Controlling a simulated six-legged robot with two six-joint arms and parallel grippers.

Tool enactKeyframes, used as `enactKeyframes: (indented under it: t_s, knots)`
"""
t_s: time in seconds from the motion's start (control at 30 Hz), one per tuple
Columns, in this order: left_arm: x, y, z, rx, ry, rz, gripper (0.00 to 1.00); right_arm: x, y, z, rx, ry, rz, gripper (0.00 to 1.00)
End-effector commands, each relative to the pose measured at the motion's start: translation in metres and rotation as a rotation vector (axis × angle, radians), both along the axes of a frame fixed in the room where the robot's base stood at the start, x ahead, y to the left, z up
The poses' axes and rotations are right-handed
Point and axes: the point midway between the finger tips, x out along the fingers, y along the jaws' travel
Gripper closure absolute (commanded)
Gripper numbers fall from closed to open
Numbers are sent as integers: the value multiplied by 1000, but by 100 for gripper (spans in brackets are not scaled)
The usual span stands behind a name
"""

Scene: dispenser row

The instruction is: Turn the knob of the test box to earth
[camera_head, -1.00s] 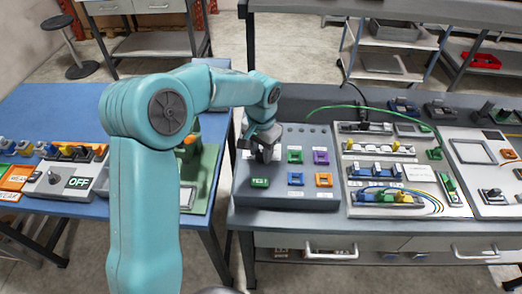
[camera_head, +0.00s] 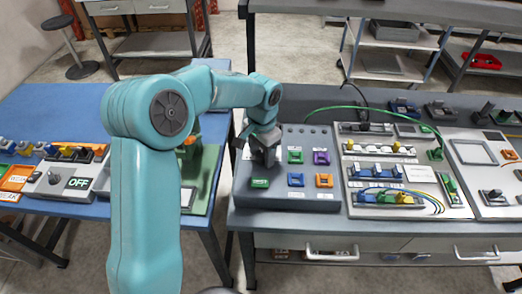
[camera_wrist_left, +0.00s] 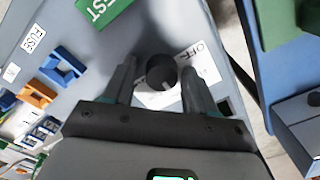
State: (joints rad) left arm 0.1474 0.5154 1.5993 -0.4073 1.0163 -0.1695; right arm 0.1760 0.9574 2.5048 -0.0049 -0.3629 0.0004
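The test box (camera_head: 286,205) is a sloped grey panel at the front left of the right-hand bench, with small green, purple, blue and orange parts on its face. My left gripper (camera_head: 267,160) points down over its left part. In the left wrist view, a round dark knob (camera_wrist_left: 161,72) with a light pointer line sits between the two fingers of this gripper (camera_wrist_left: 158,76). The fingers are apart, one on each side, with small gaps visible. A white label reading "OF.." (camera_wrist_left: 202,60) lies beside the knob, and a green label ending "EST" (camera_wrist_left: 100,10) lies above. My right gripper is not in view.
More panels with switches and wires (camera_head: 405,170) stand right of the box. A green wire (camera_head: 350,106) arches above them. The blue table (camera_head: 60,120) at left holds another panel with an "OFF" label (camera_head: 78,183). A floor gap separates the tables.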

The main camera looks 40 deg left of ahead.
Motion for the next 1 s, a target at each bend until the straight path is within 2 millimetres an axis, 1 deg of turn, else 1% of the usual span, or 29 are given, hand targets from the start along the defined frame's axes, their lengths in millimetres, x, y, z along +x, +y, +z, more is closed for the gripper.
enactKeyframes:
  t_s: [0.3,0.37,0.43,0.57,0.8,0.9,1.0]
  knots:
    - [0,1,3,2,-3,2,35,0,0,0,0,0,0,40]
    - [1,1,6,3,-5,2,35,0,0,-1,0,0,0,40]
    - [2,2,14,3,-7,3,35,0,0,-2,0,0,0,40]
    - [2,1,42,3,-10,2,35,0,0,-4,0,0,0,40]
    - [3,1,108,2,-7,2,35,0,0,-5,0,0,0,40]
    - [3,1,130,2,-5,0,35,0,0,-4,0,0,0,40]
    - [3,1,147,1,-2,1,35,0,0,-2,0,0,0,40]
